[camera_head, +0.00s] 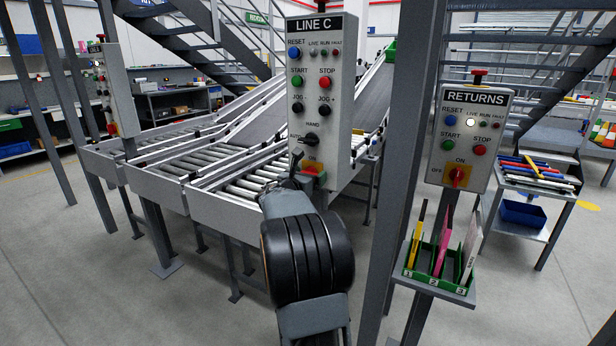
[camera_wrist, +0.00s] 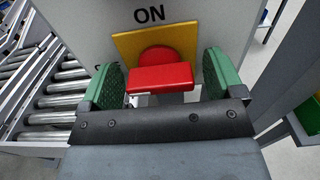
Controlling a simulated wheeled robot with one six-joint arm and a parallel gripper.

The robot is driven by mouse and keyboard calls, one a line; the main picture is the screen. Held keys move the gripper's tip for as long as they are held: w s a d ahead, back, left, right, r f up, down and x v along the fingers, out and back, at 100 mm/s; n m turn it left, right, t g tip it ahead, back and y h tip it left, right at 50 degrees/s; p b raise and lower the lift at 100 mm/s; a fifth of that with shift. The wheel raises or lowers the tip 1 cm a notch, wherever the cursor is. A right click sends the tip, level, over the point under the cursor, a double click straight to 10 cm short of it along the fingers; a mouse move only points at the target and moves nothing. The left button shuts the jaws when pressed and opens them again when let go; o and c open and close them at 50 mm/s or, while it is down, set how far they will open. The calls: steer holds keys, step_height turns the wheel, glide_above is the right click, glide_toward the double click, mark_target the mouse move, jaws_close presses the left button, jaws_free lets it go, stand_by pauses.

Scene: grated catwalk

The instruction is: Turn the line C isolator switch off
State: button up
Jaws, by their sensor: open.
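The grey LINE C panel (camera_head: 321,85) stands upright at the centre of the head view. Its isolator switch, a red handle on a yellow plate, sits at the panel's bottom, mostly behind my gripper in the head view. In the wrist view the red handle (camera_wrist: 160,78) lies crosswise, nearly level, below the ON label, in front of the yellow plate (camera_wrist: 184,38). My gripper (camera_wrist: 162,84) is open, with one green-padded finger on each side of the handle. A gap shows between each finger and the handle. The OFF label is not visible on this panel.
The RETURNS panel (camera_head: 464,137) stands to the right with its own red and yellow switch (camera_head: 457,176). A grey post (camera_head: 401,150) rises between the panels. A green holder (camera_head: 437,270) sits below RETURNS. Roller conveyors (camera_head: 225,165) lie behind and left. Front floor is open.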

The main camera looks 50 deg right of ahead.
steer(key=v, duration=1.3)
steer(key=shift+a, duration=0.4)
steer(key=s+a+f+m+g+y+p, duration=0.35)
steer(key=s+a+f+m+y, duration=0.55)
steer(key=m, duration=0.5)
steer(key=s+a+r+m+t+y+p, duration=0.1)
steer(key=a+r+m+y+p, duration=0.1)
steer(key=a, duration=0.4)
steer(key=s+a+r+m+y+p, duration=0.2)
steer(key=a+y+p, duration=0.1)
steer(key=a, duration=0.3)
steer(key=s+a+r+m+t+y+p, duration=0.1)
steer(key=a+r+m+y+p, duration=0.1)
steer(key=a, duration=0.4)
steer(key=shift+s+a+r+m+t+y+p, duration=0.2)
steer(key=shift+s+m+t+y+p, duration=0.25)
steer(key=shift+y+p, duration=0.45)
